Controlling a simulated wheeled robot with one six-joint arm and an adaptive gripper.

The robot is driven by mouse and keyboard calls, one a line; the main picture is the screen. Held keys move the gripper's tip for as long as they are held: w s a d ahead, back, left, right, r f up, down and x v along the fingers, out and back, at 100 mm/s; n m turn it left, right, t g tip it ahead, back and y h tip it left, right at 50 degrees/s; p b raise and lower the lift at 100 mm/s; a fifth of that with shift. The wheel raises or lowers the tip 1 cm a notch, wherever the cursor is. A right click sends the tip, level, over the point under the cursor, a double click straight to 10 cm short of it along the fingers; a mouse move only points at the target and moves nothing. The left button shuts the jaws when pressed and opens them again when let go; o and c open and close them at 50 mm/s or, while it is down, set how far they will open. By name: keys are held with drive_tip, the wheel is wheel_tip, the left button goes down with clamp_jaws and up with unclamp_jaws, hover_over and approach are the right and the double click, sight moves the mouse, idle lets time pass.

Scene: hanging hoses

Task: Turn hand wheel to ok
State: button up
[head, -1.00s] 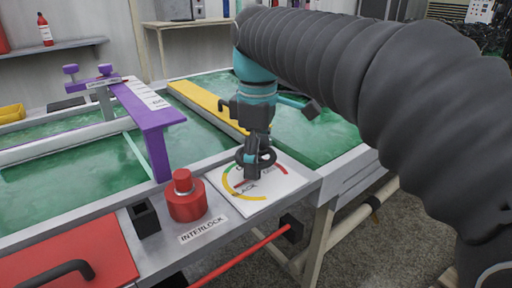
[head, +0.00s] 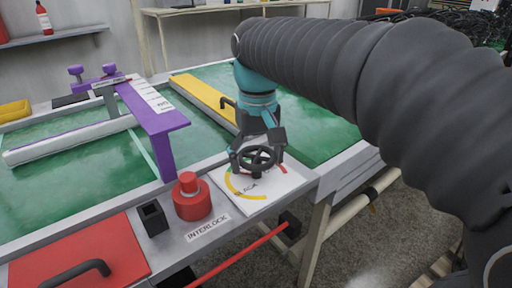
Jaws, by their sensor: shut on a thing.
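The dark hand wheel (head: 258,160) sits over a white dial plate (head: 226,187) at the front right of the bench. The plate has a yellow arc and a red section on the right. Part of its lettering is hidden by the wheel, and I cannot read an "ok" mark. My gripper (head: 256,153) reaches down from above and is shut on the hand wheel. The wheel's pointer cannot be made out.
A red interlock knob (head: 191,198) stands left of the dial, with a small black block (head: 151,219) beside it. A purple bracket (head: 150,112) rises behind them. A yellow bar (head: 203,101) lies on the green bench. A red rod (head: 240,256) runs along the front.

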sight(256, 156)
drive_tip(key=m, duration=0.3)
drive_tip(key=shift+f+m, duration=0.1)
drive_tip(key=shift+m, duration=0.3)
drive_tip(key=shift+a+m, duration=0.1)
drive_tip(key=shift+m, duration=1.8)
drive_tip(key=o, duration=1)
wheel_tip(256, 156, up, 12)
